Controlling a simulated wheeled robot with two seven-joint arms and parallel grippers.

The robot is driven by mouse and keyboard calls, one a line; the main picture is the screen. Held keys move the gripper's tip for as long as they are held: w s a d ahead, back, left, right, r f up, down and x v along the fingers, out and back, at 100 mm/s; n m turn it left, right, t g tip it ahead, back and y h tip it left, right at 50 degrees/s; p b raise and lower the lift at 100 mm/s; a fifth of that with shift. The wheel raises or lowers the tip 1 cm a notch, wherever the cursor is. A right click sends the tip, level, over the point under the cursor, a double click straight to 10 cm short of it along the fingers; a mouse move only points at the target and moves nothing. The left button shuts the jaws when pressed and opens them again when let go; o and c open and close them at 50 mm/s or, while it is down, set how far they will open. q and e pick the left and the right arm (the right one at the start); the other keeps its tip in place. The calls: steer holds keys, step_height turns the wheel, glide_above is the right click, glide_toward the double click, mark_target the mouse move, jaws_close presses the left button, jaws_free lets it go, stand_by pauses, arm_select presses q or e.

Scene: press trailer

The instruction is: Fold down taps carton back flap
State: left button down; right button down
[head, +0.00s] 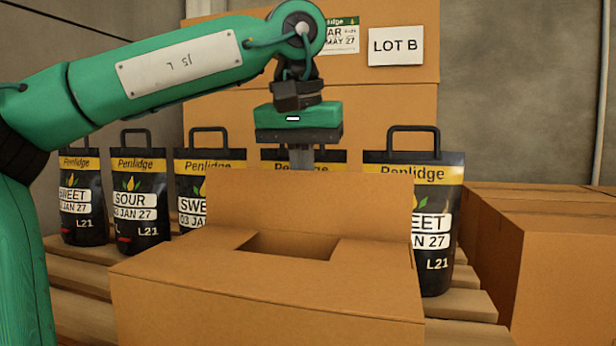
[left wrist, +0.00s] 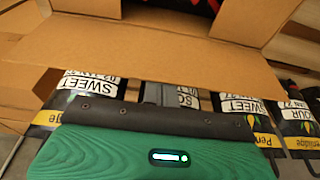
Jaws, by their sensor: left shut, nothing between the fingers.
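The taps carton (head: 255,300) is an open brown box at the front of the head view. Its back flap (head: 315,205) stands up behind the opening, and the near flap lies toward me. In the left wrist view the back flap (left wrist: 150,60) spreads across the middle, with the carton opening (left wrist: 225,15) beyond it. My left gripper (head: 302,160) points down just behind the top edge of the back flap. Its fingers are shut with nothing between them, and their tips are partly hidden by the flap. I cannot tell whether they touch it. My right gripper is out of view.
Several black Penlidge bags (head: 140,195) stand in a row on wooden slats (head: 75,275) behind and beside the carton. A large carton with a LOT B label (head: 395,46) stands behind them. More brown cartons (head: 550,260) are at the right.

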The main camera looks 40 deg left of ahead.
arm_select(q)
steer(key=shift+s+d, duration=0.4)
steer(key=shift+s, duration=0.35)
steer(key=shift+s+d, duration=0.4)
steer(key=shift+s, duration=0.3)
steer(key=shift+s+d, duration=0.4)
steer(key=shift+s, duration=0.35)
steer(key=shift+s+d+f+b, duration=0.15)
steer(key=shift+s+f+b, duration=0.15)
steer(key=shift+f, duration=0.15)
steer(key=shift+s+d+f+b, duration=0.1)
steer(key=shift+s+f+b, duration=0.05)
steer(key=shift+f+b, duration=0.2)
steer(key=shift+s+d+f, duration=0.2)
steer(key=shift+s+f, duration=0.25)
steer(key=shift+f, duration=0.05)
steer(key=shift+s, duration=0.1)
steer(key=shift+f+b, duration=0.55)
steer(key=shift+f, duration=0.2)
steer(key=p+v, duration=0.3)
steer(key=shift+w+a+r, duration=0.15)
steer(key=shift+w, duration=0.25)
steer(key=w+a+v, duration=0.1)
steer(key=w+v, duration=0.1)
steer(key=v, duration=0.8)
steer(key=shift+r, duration=0.55)
steer(key=shift+a, duration=0.15)
